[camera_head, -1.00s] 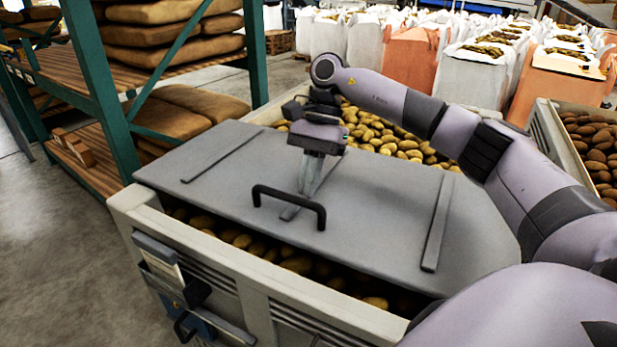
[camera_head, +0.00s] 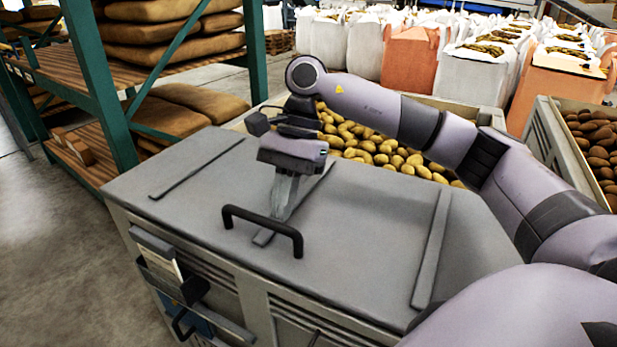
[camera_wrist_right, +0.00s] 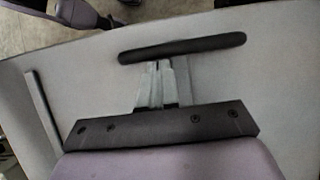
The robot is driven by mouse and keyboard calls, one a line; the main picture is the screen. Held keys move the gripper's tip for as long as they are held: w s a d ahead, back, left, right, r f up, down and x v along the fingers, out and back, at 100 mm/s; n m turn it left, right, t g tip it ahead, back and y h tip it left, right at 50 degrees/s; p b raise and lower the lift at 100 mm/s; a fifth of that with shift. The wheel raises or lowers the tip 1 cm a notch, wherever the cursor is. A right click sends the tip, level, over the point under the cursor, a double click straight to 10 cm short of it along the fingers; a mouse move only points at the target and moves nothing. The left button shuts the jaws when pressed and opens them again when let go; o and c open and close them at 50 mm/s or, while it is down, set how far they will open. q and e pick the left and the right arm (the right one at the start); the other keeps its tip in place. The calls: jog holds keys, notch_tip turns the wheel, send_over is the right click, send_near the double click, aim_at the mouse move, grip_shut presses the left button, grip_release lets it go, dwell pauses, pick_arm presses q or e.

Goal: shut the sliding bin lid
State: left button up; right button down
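The grey sliding lid (camera_head: 350,235) lies flat over the bin (camera_head: 225,285). Its front edge is at the bin's front rim, and no potatoes show along that edge. A black bar handle (camera_head: 262,226) stands on the lid near the front; it also shows in the right wrist view (camera_wrist_right: 182,48). My right gripper (camera_head: 276,212) points down at the lid just behind the handle. Its fingers (camera_wrist_right: 157,85) are together, with their tips at the handle's back side and not around the bar. Whether they touch it is hard to tell. My left gripper is not in view.
Potatoes (camera_head: 375,145) lie in an open container behind the lid. A green rack (camera_head: 98,85) with sacks stands at the left. Another potato crate (camera_head: 545,130) is at the right, and large white and orange bags (camera_head: 408,58) stand behind. Floor is clear at front left.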

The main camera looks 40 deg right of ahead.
jog(key=shift+s+a+f, duration=0.1)
jog(key=shift+s+a, duration=0.2)
jog(key=shift+a, duration=0.15)
jog(key=v, duration=0.7)
jog(key=shift+w+d+r, duration=0.15)
jog(key=shift+d+r, duration=0.05)
jog(key=shift+d, duration=0.15)
jog(key=shift+a, duration=0.15)
